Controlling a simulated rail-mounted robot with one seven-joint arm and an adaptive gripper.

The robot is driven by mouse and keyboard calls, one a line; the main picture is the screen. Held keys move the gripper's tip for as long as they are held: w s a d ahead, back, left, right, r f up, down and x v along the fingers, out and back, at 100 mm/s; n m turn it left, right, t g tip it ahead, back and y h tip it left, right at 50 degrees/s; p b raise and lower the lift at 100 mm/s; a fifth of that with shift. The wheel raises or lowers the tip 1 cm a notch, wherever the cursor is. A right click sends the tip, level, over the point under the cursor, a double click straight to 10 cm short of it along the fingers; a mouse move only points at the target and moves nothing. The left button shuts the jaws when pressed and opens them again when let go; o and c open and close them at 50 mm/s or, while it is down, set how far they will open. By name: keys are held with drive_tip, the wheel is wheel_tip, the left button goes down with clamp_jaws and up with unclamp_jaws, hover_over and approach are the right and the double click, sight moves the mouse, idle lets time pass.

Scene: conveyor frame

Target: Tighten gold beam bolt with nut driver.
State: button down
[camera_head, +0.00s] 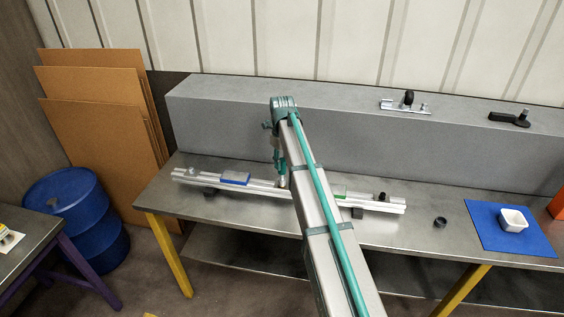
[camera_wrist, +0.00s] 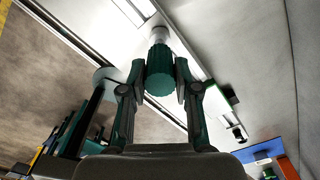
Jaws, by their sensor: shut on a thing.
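My gripper (camera_wrist: 160,92) is shut on the green ribbed handle of the nut driver (camera_wrist: 160,70) in the wrist view. A pale, rounded piece shows beyond the far end of the handle, against the silver beam. In the head view my gripper (camera_head: 279,165) is over the middle of the silver beam (camera_head: 262,187), partly hidden by my arm. The beam lies along the metal table. I cannot make out the gold bolt in either view, nor whether the driver is seated on it.
A blue block (camera_head: 235,178) and a black knob (camera_head: 382,196) sit along the beam. A black ring (camera_head: 440,221), a blue mat (camera_head: 482,232) and a white bowl (camera_head: 513,222) are at right. A long grey block (camera_head: 220,122) stands behind, bearing a black-handled part (camera_head: 510,118).

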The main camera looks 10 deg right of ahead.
drive_tip(key=shift+r+p, duration=1.45)
drive_tip(key=shift+r, duration=1.2)
